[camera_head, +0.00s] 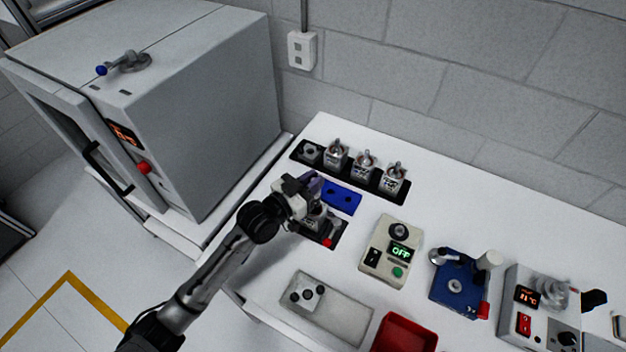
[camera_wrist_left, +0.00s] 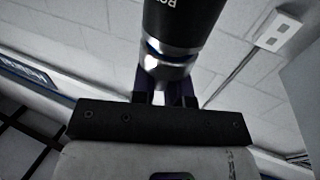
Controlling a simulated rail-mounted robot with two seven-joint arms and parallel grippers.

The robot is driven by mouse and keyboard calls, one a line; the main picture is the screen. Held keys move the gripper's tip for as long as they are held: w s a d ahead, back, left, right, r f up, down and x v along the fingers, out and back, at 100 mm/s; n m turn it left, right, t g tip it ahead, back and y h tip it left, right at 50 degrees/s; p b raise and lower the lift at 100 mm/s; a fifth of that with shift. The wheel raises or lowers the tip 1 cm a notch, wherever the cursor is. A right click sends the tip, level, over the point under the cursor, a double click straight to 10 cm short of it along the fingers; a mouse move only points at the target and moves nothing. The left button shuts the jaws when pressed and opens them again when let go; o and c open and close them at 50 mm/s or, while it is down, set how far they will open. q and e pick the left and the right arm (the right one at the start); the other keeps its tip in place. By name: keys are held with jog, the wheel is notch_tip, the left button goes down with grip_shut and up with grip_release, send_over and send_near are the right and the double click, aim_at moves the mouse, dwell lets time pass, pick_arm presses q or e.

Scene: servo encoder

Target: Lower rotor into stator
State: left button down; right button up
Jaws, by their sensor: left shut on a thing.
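My left gripper (camera_head: 314,187) reaches in from the left over the front of the black fixture. In the left wrist view, its two dark purple fingers (camera_wrist_left: 165,92) are closed on a dark cylinder with a silver collar and white lettering, seemingly the rotor (camera_wrist_left: 180,25). In the head view the gripper largely hides the rotor. A grey metal body, seemingly the stator (camera_head: 317,216), sits just below the gripper on a black base with a red-tipped lever (camera_head: 329,241). Whether the rotor touches or enters it cannot be told. My right gripper is not in view.
A black rack (camera_head: 376,182) with several metal units stands behind, and a blue two-hole block (camera_head: 342,197) lies close right. A control box (camera_head: 392,251) reading OFF, a blue device (camera_head: 455,287), a grey tray (camera_head: 345,318) and a red bin (camera_head: 405,335) surround it. An oven (camera_head: 190,90) stands left.

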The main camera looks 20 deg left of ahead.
pick_arm(q)
jog(key=shift+f, duration=0.1)
jog(key=shift+f+b, duration=0.6)
jog(key=shift+f, duration=0.25)
jog(key=shift+f, duration=0.2)
jog(key=shift+f+b, duration=0.6)
jog(key=shift+f, duration=0.2)
dwell(0.4)
jog(key=shift+f, duration=0.3)
